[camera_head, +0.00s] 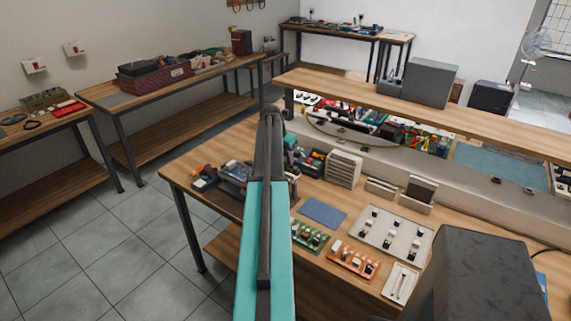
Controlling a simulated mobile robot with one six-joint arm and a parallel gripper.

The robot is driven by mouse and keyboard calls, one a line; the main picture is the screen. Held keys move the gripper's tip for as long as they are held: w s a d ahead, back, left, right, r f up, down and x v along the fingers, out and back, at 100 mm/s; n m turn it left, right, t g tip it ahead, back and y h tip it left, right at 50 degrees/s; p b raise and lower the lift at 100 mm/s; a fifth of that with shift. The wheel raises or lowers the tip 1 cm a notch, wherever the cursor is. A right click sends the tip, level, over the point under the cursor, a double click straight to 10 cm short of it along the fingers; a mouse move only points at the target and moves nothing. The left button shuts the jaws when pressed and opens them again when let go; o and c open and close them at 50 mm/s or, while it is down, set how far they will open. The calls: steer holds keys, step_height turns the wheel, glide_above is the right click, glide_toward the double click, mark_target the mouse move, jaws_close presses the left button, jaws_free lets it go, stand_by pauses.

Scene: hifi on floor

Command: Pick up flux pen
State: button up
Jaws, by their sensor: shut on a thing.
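I cannot make out a flux pen in the head view. A small white tray (400,284) with slim light items stands at the front right of the workbench; I cannot tell what those items are. My teal and dark arm rises through the middle of the view. Its far end folds down behind the upper link, and my gripper's fingers are hidden there.
The wooden workbench (222,165) holds a large parts tray (361,249), an orange board (346,262), a green board (312,238), a blue mat (322,213) and grey holders (343,169). A raised shelf (500,119) runs behind. Tiled floor lies open at left.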

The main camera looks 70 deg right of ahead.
steer(key=shift+r+b, duration=0.85)
steer(key=shift+r, duration=2.85)
steer(key=shift+s+m, duration=0.1)
steer(key=shift+m, duration=0.2)
